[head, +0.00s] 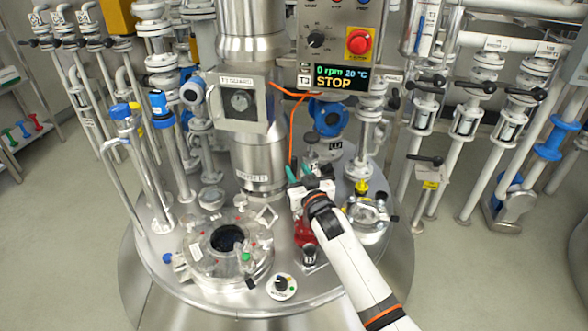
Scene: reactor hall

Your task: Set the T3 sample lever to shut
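My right gripper (300,174) is over the steel vessel top (180,262), right of the central column. Its two teal fingertips point away from me and stand apart, with nothing clearly held between them. The white gripper body and my arm cover what lies under and behind them. A red fitting (303,233) with a small steel cylinder (310,254) below it shows just left of my arm, partly hidden. I cannot make out the T3 sample lever or its position for certain; it may be hidden by my gripper. My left gripper is not in view.
A round manway (228,240) and a small dial (281,287) are on the vessel top. A steel column (252,100) rises behind. The control panel display (332,77) reads 0 rpm, 20 °C, STOP. Pipes with black-handled valves (467,120) crowd the right; blue-capped pipes (160,105) stand left.

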